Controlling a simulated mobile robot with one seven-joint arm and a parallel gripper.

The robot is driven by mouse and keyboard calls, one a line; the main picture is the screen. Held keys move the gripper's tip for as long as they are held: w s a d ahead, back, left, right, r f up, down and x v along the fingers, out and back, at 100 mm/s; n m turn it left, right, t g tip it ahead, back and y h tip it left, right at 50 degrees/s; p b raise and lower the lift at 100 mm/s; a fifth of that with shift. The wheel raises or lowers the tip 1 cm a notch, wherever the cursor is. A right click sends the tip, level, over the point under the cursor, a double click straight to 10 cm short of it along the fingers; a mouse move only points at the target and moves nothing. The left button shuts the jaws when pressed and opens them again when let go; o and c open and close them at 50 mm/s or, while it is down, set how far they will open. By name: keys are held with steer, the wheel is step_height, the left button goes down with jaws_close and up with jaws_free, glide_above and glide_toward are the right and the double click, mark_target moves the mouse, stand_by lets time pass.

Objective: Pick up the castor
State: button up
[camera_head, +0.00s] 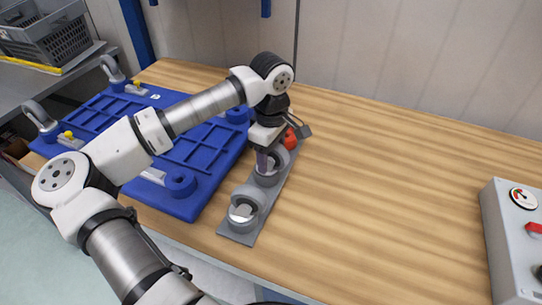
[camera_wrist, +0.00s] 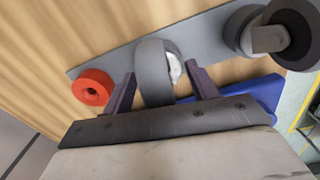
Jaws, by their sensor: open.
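A grey castor wheel (camera_wrist: 152,75) stands on a grey plate (camera_wrist: 105,58) and lies between the two dark fingers of my gripper (camera_wrist: 160,80) in the wrist view. The fingers are open, one on each side of it; whether they touch it I cannot tell. In the head view my gripper (camera_head: 262,160) reaches down at this castor (camera_head: 270,177), partly hiding it. A second castor (camera_head: 246,208) sits at the near end of the plate, and shows at the upper right of the wrist view (camera_wrist: 275,32).
A red ring (camera_wrist: 93,87) is at the plate's other end. A blue pallet-like frame (camera_head: 195,150) with castors on its far corners lies left of the plate. A grey control box (camera_head: 510,245) stands far right. The wooden tabletop (camera_head: 390,180) between is clear.

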steer(key=shift+f, duration=0.15)
jaws_close()
stand_by(0.4)
step_height(320, 180, up, 20)
steer(key=b, duration=0.3)
